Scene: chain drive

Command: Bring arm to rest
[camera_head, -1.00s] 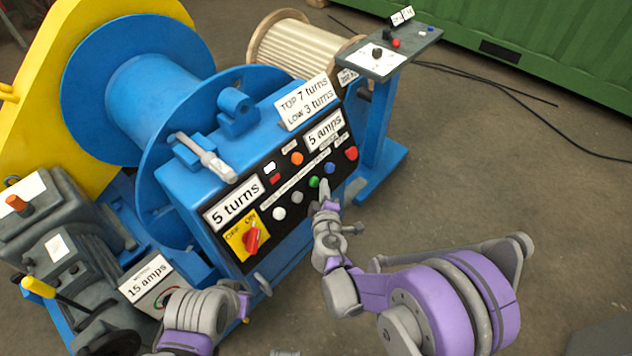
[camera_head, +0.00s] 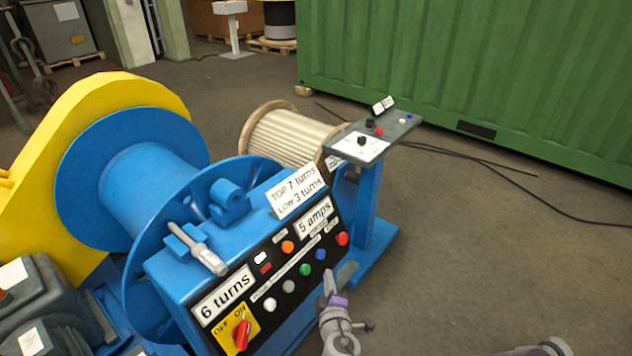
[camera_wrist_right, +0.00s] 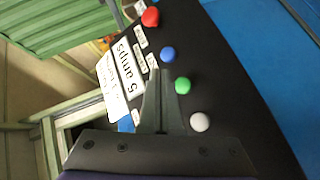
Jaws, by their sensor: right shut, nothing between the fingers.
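My right gripper (camera_head: 338,279) is shut and empty. In the head view it is just in front of the lower right part of the black control panel (camera_head: 257,291). In the right wrist view the shut fingers (camera_wrist_right: 158,80) point at the panel, close to the green button (camera_wrist_right: 183,86) and the white button (camera_wrist_right: 200,122). I cannot tell whether the tips touch the panel. The green button (camera_head: 305,270) shows uncovered in the head view. My left gripper is not in view.
The blue winch drum (camera_head: 150,195) and yellow guard (camera_head: 95,108) stand at the left. A panel label reads "6 turns" (camera_head: 223,295). A small control stand (camera_head: 372,200) stands behind the panel's right end. Open floor (camera_head: 480,260) with cables lies right, before a green container (camera_head: 500,85).

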